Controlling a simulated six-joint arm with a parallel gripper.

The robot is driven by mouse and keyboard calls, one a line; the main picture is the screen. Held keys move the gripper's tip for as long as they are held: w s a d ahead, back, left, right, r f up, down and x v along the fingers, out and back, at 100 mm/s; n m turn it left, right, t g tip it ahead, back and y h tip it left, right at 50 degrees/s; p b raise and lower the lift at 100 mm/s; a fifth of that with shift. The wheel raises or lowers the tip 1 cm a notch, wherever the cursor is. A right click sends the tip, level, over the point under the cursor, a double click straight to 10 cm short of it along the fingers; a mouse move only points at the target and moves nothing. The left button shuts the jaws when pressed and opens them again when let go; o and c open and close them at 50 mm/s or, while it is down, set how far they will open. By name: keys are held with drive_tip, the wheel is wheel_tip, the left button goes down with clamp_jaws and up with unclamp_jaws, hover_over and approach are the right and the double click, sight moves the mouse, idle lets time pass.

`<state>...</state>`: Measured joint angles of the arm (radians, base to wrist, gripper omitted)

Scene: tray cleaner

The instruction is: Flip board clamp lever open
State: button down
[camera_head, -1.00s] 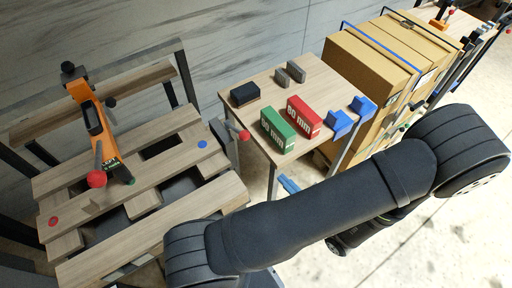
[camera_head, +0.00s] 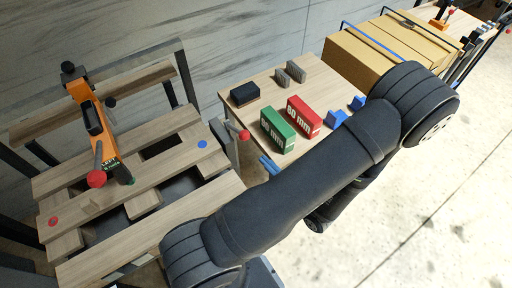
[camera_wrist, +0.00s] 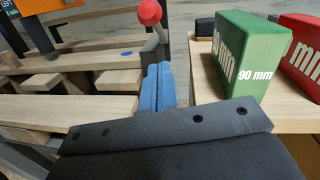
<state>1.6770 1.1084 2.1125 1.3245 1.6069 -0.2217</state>
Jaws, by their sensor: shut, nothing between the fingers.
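A lever with a red ball knob (camera_head: 244,135) sits on a grey bracket (camera_head: 226,143) at the right side of the wooden slatted bench. In the wrist view the red knob (camera_wrist: 150,12) tops a grey lever just beyond my fingertips. A second red-knobbed lever (camera_head: 97,179) is on the orange tool (camera_head: 92,115) on the bench. The frames do not name which lever is the board clamp's. My gripper (camera_head: 268,165) has blue fingers close together and empty. In the wrist view my gripper (camera_wrist: 158,72) points at the bracket; contact cannot be told.
The small table right of the bench holds a green 90 mm block (camera_head: 278,130), a red block (camera_head: 303,115), a black block (camera_head: 244,94) and grey blocks (camera_head: 296,71). The table edge is close to my gripper's right. Cardboard boxes (camera_head: 370,60) stand farther right.

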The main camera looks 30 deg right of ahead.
sight(249, 134)
drive_tip(key=shift+w+a+r, duration=0.15)
drive_tip(key=shift+w+r, duration=0.35)
drive_tip(key=shift+w, duration=0.25)
drive_tip(key=shift+w+a+r, duration=0.2)
drive_tip(key=shift+w+r, duration=0.35)
drive_tip(key=shift+w, duration=0.25)
drive_tip(key=shift+w+a+r, duration=0.15)
drive_tip(key=shift+w+r, duration=0.35)
drive_tip(key=shift+w, duration=0.25)
drive_tip(key=shift+r, duration=0.2)
drive_tip(key=shift+w+r+g, duration=0.4)
drive_tip(key=shift+r+g, duration=0.3)
drive_tip(key=shift+r, duration=0.15)
drive_tip(key=shift+w+r+g, duration=0.35)
drive_tip(key=shift+r+g, duration=0.35)
drive_tip(key=shift+r, duration=0.15)
drive_tip(key=shift+w+r+m+g+h, duration=0.15)
drive_tip(key=shift+w+r+g, duration=0.55)
drive_tip(key=shift+r+g, duration=0.15)
drive_tip(key=shift+w+r+m+g+h, duration=0.15)
drive_tip(key=shift+w+r+g, duration=0.55)
drive_tip(key=shift+r, duration=0.25)
drive_tip(key=w+r+g, duration=0.3)
drive_tip(key=w+r, duration=0.1)
drive_tip(key=w, duration=0.3)
drive_tip(key=shift+w, duration=0.25)
